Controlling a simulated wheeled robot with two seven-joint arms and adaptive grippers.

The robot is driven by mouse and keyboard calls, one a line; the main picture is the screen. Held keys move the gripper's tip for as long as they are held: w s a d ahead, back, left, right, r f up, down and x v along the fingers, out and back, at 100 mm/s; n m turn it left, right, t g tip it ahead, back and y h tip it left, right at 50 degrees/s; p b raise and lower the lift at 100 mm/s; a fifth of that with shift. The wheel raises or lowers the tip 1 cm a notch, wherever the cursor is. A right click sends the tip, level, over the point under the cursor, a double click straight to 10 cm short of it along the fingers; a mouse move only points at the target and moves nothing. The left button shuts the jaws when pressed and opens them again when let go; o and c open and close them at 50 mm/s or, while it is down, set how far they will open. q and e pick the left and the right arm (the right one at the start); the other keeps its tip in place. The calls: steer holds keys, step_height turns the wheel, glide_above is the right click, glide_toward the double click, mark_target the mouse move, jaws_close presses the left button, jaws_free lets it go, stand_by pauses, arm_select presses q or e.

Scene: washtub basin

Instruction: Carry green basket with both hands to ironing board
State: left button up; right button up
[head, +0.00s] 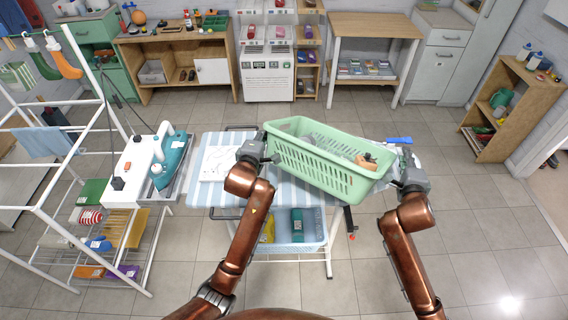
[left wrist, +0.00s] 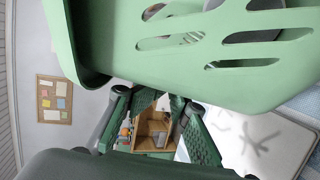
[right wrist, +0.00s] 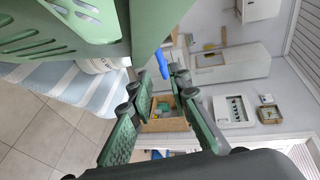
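The green basket (head: 318,170) is above the striped ironing board (head: 228,193), turned at an angle, its right end nearer me. I cannot tell whether its bottom touches the board. An orange-brown item (head: 366,161) lies in it. My left gripper (head: 266,152) is against the basket's left end; in the left wrist view the basket wall (left wrist: 185,65) fills the top, close to the fingertips (left wrist: 165,99).
A sheet with a drawing (head: 217,163) lies on the board's left part. A teal iron (head: 170,160) stands on a white stand to the left, by a drying rack (head: 75,160). A blue item (head: 399,140) is behind the right gripper. Floor (head: 480,230) at the right is clear.

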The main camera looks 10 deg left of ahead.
arm_select(q)
steer(key=shift+d+r, duration=0.15)
steer(key=shift+d, duration=0.65)
arm_select(e)
steer(key=shift+a+f, duration=0.15)
steer(key=shift+a, duration=0.35)
arm_select(q)
steer(key=shift+a+f, duration=0.3)
steer(key=shift+a, duration=0.4)
steer(key=shift+o, duration=1.4)
steer(key=shift+a, duration=0.5)
steer(key=o, duration=0.3)
steer(key=shift+a+f, duration=0.1)
steer(key=shift+a, duration=0.1)
arm_select(e)
steer(key=d, duration=0.2)
steer(key=shift+d+f, duration=0.2)
steer(key=shift+d, duration=0.1)
arm_select(q)
steer(key=shift+o, duration=0.2)
steer(key=shift+a, duration=0.1)
arm_select(e)
steer(key=o, duration=0.5)
steer(key=shift+d, duration=0.1)
arm_select(q)
steer(key=shift+o, duration=0.5)
steer(key=o, duration=0.7)
steer(key=shift+c, duration=0.2)
